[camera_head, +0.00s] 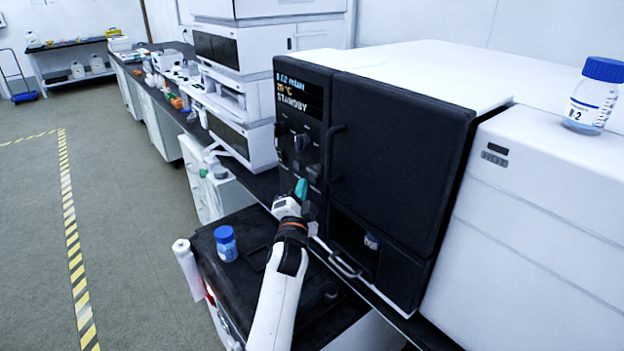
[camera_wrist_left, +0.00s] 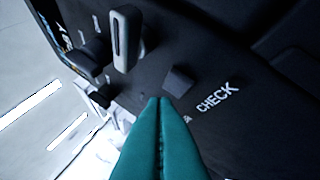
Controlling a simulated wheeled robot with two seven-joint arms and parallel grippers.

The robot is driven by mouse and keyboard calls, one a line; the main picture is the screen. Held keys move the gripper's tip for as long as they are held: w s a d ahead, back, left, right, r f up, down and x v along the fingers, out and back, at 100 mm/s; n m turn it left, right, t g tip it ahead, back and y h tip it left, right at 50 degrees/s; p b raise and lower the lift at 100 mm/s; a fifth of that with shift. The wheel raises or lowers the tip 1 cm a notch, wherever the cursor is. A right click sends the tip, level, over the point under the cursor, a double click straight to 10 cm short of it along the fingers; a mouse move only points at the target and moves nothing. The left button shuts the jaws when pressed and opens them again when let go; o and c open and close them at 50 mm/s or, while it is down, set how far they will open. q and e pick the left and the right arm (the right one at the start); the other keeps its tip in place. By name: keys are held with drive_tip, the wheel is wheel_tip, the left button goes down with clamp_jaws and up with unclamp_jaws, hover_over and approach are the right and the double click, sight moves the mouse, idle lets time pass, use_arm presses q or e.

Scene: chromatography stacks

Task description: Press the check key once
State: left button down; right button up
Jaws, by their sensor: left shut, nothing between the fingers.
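The check key is a small dark square key (camera_wrist_left: 179,82) beside the white CHECK lettering on the black control panel (camera_wrist_left: 235,125). My left gripper (camera_wrist_left: 157,101) is shut and empty, its teal fingertips together just short of the key in the wrist picture. Whether the tips touch the key cannot be told. In the head view the left gripper (camera_head: 301,186) is in front of the lower part of the black instrument's panel (camera_head: 287,112), whose display reads STANDBY. The key cannot be made out clearly there. My right gripper is not in view.
A grey-faced lever knob (camera_wrist_left: 124,38) and other dark knobs stick out of the panel near the key. The black instrument door (camera_head: 395,155) is right of the panel. A blue-capped bottle (camera_head: 226,244) stands on the dark surface below; another bottle (camera_head: 592,98) stands at right.

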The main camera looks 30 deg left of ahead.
use_arm(q)
drive_tip(key=shift+w, duration=0.15)
drive_tip(key=shift+w+d, duration=0.2)
drive_tip(key=shift+w, duration=0.05)
drive_tip(key=shift+w+d+b, duration=0.1)
drive_tip(key=shift+w+b, duration=0.2)
drive_tip(key=shift+b, duration=0.2)
idle(0.5)
drive_tip(key=shift+s, duration=0.1)
drive_tip(key=shift+s+a+p, duration=0.3)
drive_tip(key=shift+s+p, duration=0.25)
drive_tip(key=shift+s, duration=0.1)
